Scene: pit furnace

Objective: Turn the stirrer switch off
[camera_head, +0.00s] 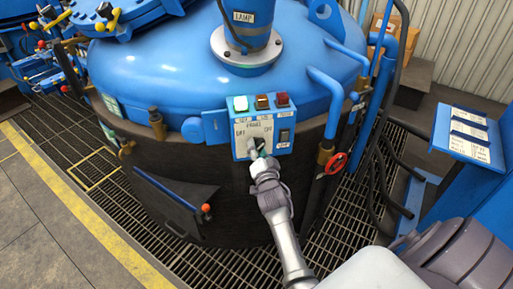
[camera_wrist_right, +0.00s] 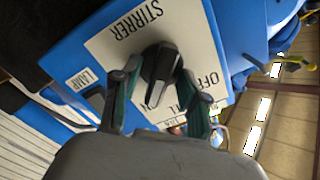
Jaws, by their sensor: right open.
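The stirrer switch is a black rotary knob (camera_wrist_right: 160,72) on a white plate lettered STIRRER (camera_wrist_right: 138,22), with OFF (camera_wrist_right: 208,80) to the knob's right in the right wrist view. The knob's bar runs roughly up and down there, with a pale mark near its lower end. In the head view the plate is on a blue control box (camera_head: 240,152) on the furnace, and my gripper mostly hides the knob. My right gripper (camera_head: 259,158) is open in front of the knob. Its fingers (camera_wrist_right: 160,88) are on either side of it; contact is unclear. My left gripper is out of view.
A black lamp switch (camera_head: 285,136) is close to the knob's right. A red valve wheel (camera_head: 337,163) and pipes stand to the right. Metal grating (camera_head: 258,265) surrounds the furnace.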

